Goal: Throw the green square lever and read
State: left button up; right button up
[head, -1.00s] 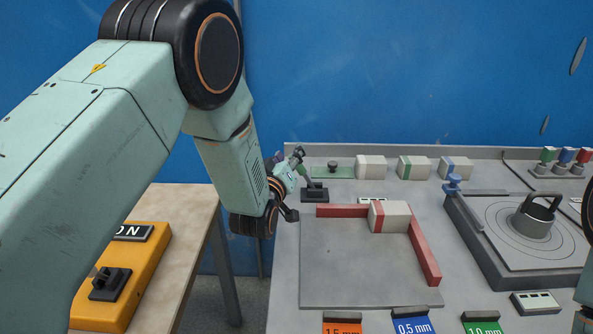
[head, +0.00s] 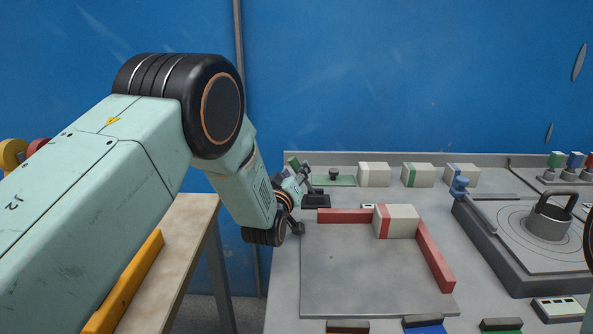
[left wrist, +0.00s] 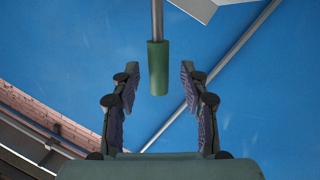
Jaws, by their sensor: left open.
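The green lever handle (head: 292,163) stands at the back left of the grey bench, with a black base (head: 316,201) below it. My left gripper (head: 301,178) is at the lever, partly hidden by its own wrist. In the left wrist view the green handle (left wrist: 158,68) hangs on a metal rod between the two spread fingers. Gaps show on both sides, so the fingers do not appear to touch it. The left gripper is open. My right gripper is not in view.
A grey plate (head: 365,275) with red rails (head: 435,255) carries a red-striped block (head: 396,222). Several pale blocks (head: 374,174) line the back beside a green pad (head: 340,181). A grey fixture with a handle (head: 550,215) stands at right. A wooden table (head: 185,225) is left.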

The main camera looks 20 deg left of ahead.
pick_arm(q)
jog(key=shift+w, duration=1.4)
jog(key=shift+r, duration=0.1)
jog(key=shift+c, duration=0.2)
jog(key=c, duration=0.3)
grip_shut()
